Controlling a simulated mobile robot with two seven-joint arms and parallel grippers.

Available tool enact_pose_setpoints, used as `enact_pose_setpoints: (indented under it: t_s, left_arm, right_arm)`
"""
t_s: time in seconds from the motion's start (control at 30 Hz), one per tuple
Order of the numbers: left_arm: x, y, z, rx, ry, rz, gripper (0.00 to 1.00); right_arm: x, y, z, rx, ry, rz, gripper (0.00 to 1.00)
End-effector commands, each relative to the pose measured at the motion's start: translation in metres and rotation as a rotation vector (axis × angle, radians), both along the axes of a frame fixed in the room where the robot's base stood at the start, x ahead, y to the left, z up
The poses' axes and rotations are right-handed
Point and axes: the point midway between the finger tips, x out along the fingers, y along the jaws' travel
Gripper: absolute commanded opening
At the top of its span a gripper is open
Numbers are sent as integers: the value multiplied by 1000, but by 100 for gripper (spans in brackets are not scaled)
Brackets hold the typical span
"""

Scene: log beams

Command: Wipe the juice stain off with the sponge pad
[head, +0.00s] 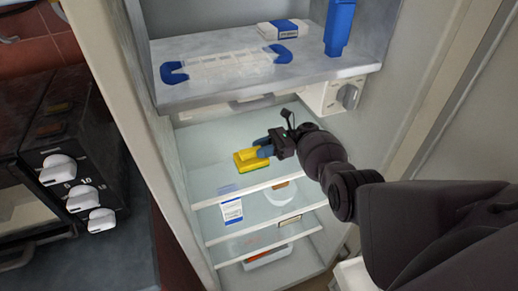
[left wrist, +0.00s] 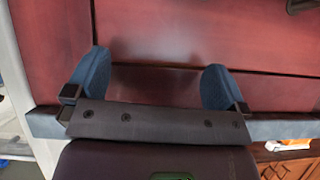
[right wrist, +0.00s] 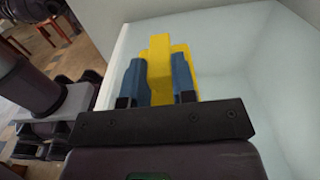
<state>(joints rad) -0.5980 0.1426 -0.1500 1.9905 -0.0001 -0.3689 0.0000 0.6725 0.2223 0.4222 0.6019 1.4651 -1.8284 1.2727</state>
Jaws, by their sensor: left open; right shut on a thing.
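The yellow sponge pad (head: 248,158) with a green underside is on or just above the top glass shelf (head: 212,180) inside the open fridge. My right gripper (head: 264,148) is shut on the pad's raised yellow part, which also shows between the blue fingers in the right wrist view (right wrist: 160,62). I cannot tell whether the pad touches the shelf. I cannot make out a juice stain; the pad and arm hide part of the shelf. My left gripper (left wrist: 158,88) is open and empty in front of a dark red surface; it is outside the head view.
Above is a freezer shelf (head: 330,68) with a clear tray (head: 225,66), a blue-and-white box (head: 283,29) and a blue container (head: 339,27). Lower shelves hold a white-and-blue packet (head: 231,210). The fridge walls enclose the sides. A black stove with white knobs (head: 60,168) stands left.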

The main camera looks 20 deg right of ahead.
Motion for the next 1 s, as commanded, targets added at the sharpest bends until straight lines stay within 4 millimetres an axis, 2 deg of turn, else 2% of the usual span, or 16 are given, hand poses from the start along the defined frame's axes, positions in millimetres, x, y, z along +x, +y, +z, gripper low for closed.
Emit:
enact_pose_setpoints:
  t_s: [0.2, 0.7, 1.0]
  left_arm:
    - [-4, 1, -2, 0, 7, 2, 100]
    - [-2, 0, 7, 0, 1, 1, 100]
    - [1, 0, 4, 0, -3, 0, 100]
  right_arm:
    - [0, -3, 0, 0, 1, -1, 0]
    - [0, 20, 1, 0, -1, 0, 0]
    - [1, 11, -1, 0, -1, -1, 0]
